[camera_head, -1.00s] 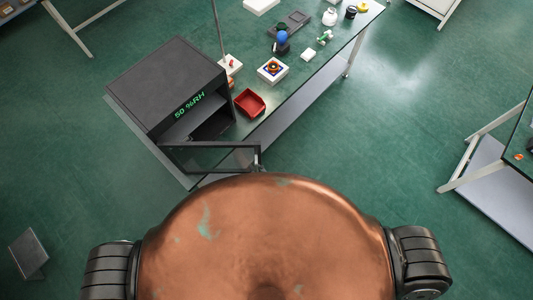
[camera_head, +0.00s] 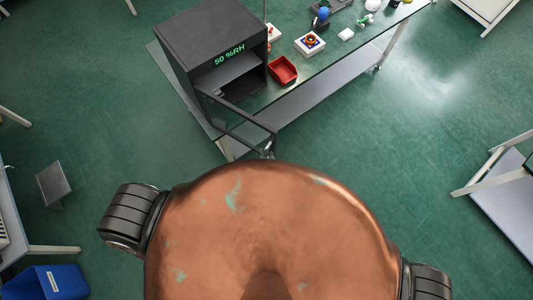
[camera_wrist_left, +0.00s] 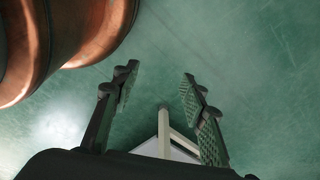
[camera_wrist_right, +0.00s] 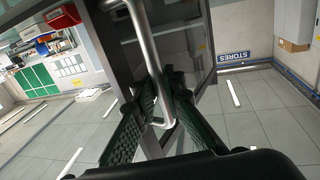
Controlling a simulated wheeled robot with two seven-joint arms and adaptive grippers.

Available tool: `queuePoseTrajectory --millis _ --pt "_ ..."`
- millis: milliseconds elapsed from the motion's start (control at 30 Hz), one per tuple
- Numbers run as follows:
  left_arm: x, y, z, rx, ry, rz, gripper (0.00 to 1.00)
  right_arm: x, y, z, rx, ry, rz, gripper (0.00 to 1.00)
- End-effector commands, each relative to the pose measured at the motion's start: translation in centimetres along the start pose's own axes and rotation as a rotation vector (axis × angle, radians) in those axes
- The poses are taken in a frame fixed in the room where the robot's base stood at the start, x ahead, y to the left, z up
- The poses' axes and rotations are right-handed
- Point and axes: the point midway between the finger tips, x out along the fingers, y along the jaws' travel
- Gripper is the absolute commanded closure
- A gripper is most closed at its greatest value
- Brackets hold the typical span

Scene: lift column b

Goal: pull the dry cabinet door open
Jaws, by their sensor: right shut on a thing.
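The dry cabinet (camera_head: 212,36) is a dark grey box with a green "50 %RH" readout, standing on the end of a bench. Its dark-framed door (camera_head: 240,121) stands swung out toward me, and a shelf shows inside. My right gripper (camera_head: 268,152) is at the door's free edge, mostly hidden by my copper body. In the right wrist view my right gripper (camera_wrist_right: 166,88) is shut on the silver bar handle (camera_wrist_right: 146,45). In the left wrist view my left gripper (camera_wrist_left: 160,82) is open and empty above the green floor, its fingers apart.
A red tray (camera_head: 283,70) and a white box with a coloured top (camera_head: 310,44) sit on the bench beside the cabinet. A blue bin (camera_head: 50,283) is at lower left. Another table (camera_head: 500,190) stands at right.

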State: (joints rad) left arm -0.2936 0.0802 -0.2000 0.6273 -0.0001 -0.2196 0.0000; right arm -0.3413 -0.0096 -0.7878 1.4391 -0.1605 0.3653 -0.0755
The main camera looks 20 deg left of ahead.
Motion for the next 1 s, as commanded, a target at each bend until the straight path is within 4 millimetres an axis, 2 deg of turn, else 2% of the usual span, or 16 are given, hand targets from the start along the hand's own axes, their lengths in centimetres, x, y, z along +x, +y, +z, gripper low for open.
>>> queuePoseTrajectory --millis 167,200,433,767,867,1000 --pt "0.0 0.0 -0.1 0.0 0.001 0.0 0.6 -0.2 0.2 0.2 0.0 -0.004 0.002 1.0" --pt "0.0 0.1 0.0 0.0 -0.001 0.001 0.6 -0.2 0.2 0.2 0.0 -0.004 0.001 0.9" --pt "0.0 0.2 1.2 -0.003 -0.015 0.002 0.6 -0.1 0.0 0.1 0.0 -0.003 -0.001 0.74" --pt "0.0 -0.1 1.2 -0.002 -0.015 -0.001 0.6 -0.4 -0.1 0.1 0.0 -0.003 -0.002 0.73" --pt "0.0 0.0 1.2 -0.002 -0.015 0.0 0.6 -1.4 -0.1 0.2 0.001 -0.005 -0.002 0.73" --pt "0.0 0.0 1.1 -0.002 -0.014 0.0 0.6 -4.0 -0.1 0.2 0.001 -0.005 -0.002 0.73"
